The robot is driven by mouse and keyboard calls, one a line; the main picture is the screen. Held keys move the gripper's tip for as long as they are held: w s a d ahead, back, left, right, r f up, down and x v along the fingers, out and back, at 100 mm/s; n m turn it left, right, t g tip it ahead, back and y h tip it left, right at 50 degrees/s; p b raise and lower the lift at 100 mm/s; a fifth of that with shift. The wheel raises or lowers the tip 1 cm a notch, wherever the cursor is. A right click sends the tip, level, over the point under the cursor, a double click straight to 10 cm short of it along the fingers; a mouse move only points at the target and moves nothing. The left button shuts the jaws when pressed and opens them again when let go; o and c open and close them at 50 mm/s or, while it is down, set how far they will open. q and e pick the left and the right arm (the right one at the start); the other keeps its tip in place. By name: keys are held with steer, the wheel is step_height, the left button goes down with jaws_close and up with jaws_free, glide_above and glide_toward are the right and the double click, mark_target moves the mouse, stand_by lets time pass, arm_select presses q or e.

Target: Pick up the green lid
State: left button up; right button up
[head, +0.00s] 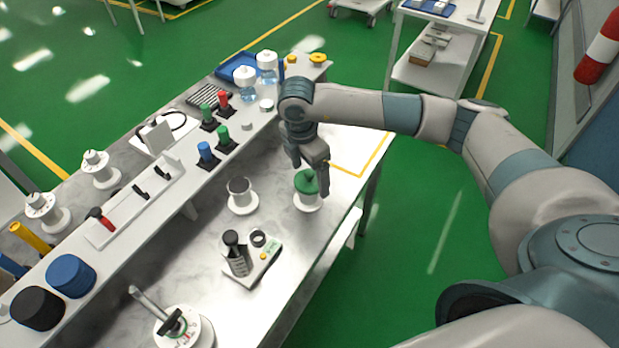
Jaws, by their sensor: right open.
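The green lid (305,181) sits on top of a white round vessel (307,203) near the right edge of the marble-topped table, with a small knob at its top. My right gripper (309,182) points down over it. Its fingers are open, one at the far left and one in front of the lid's right side. The near finger hides part of the lid. I cannot tell if the fingers touch it. My left gripper does not show.
A white vessel with a dark opening (240,190) stands left of the lid. A small device with a grey cylinder (240,262) is nearer. The raised shelf (150,213) holds blue, black, green and red items. A yellow-outlined white area (352,150) lies behind the gripper.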

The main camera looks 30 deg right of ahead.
steer(key=c, duration=1.2)
steer(key=shift+r, duration=0.1)
steer(key=shift+r+b, duration=0.45)
steer(key=r, duration=0.1)
steer(key=r+b, duration=0.1)
steer(key=d+r+b, duration=0.1)
steer(key=shift+s+r, duration=0.1)
steer(key=shift+s, duration=0.15)
steer(key=shift+s+d+r+b, duration=0.7)
steer(key=shift+s+d+r, duration=0.35)
steer(key=shift+d, duration=0.4)
steer(key=shift+s+d+r+b, duration=0.7)
steer(key=shift+s+d+r, duration=0.25)
steer(key=shift+d+r, duration=0.4)
steer(key=shift+s+d+r+b, duration=0.7)
steer(key=shift+s+d+r, duration=0.3)
steer(key=shift+d, duration=0.6)
steer(key=shift+a, duration=0.1)
